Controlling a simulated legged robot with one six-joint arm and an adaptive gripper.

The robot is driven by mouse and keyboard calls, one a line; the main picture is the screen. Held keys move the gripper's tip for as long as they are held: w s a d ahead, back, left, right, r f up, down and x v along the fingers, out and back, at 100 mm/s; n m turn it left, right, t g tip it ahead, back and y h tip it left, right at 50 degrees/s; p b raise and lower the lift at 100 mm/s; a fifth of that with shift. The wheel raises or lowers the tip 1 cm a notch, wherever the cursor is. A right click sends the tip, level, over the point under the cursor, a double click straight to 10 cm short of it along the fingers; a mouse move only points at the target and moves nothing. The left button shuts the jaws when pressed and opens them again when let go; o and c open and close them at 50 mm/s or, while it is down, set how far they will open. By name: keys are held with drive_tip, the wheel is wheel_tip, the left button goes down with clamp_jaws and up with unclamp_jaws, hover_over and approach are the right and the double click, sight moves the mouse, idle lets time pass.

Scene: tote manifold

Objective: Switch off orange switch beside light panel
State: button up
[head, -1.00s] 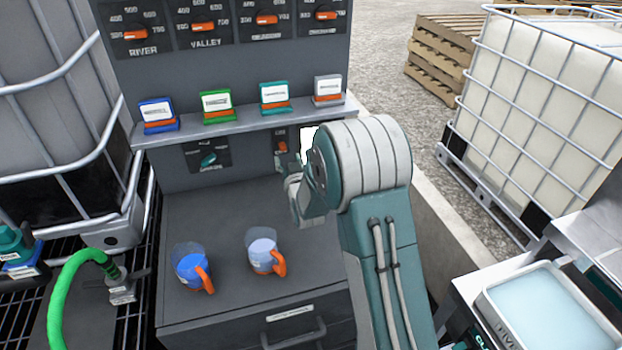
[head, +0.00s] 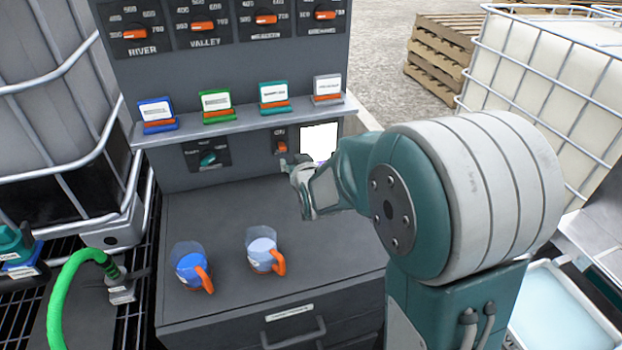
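The orange switch (head: 282,147) is on a small dark plate under the shelf, just left of the light panel. The light panel (head: 319,140) glows bright white; my arm covers part of its lower edge. My gripper (head: 290,164) is just below the switch in the picture, pointing left and toward the back panel. Whether it touches the switch cannot be told. Its fingers are small and seen from behind, so their opening is unclear.
Two clear jugs with orange handles, one on the left (head: 192,267) and one on the right (head: 263,251), stand on the grey counter (head: 215,215). A teal knob (head: 208,159) sits left of the switch. The shelf (head: 240,122) above holds several coloured card holders.

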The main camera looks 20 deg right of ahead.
drive_tip(key=s+r+g, duration=0.4)
drive_tip(key=s, duration=0.8)
drive_tip(key=shift+s+r, duration=0.15)
drive_tip(key=shift+r, duration=0.2)
